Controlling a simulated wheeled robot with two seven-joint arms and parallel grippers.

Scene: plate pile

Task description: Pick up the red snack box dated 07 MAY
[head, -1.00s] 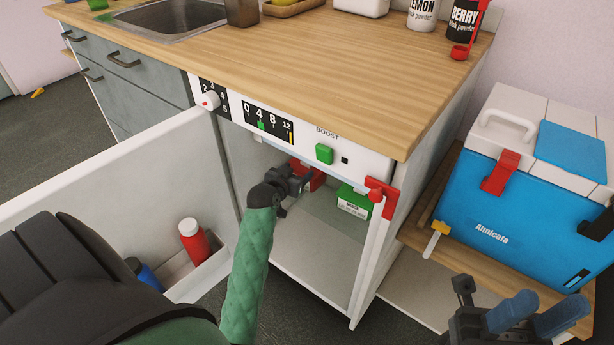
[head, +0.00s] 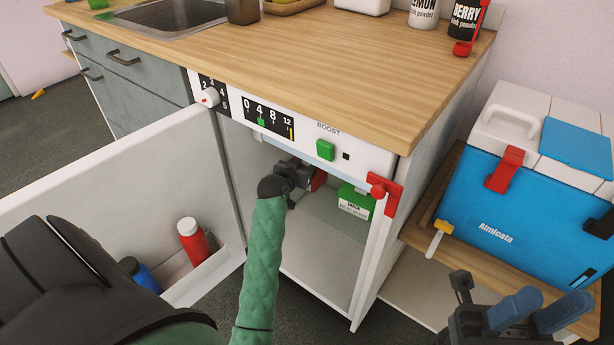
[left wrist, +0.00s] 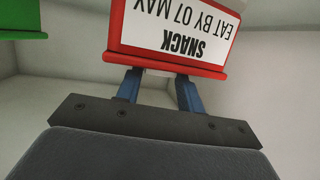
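The red snack box (head: 319,180) is inside the open cabinet, mostly hidden behind my left gripper in the head view. In the left wrist view the red box (left wrist: 180,32) fills the top middle. Its white label appears upside down and reads "SNACK EAT BY 07 MAY". My left gripper (left wrist: 160,82) has its two blue fingers apart at the box's lid edge, with nothing visible between them. The fingertips are hidden by the lid, so contact is unclear. My right gripper (head: 540,312) is outside, at the lower right, with its blue fingers apart and empty.
A green snack box (head: 355,200) stands right of the red one, also in the wrist view (left wrist: 20,20). The white door (head: 130,180) is open to the left, with red and blue bottles in its bin. A red latch (head: 385,193) juts out at right. A blue cooler (head: 510,215) stands beyond.

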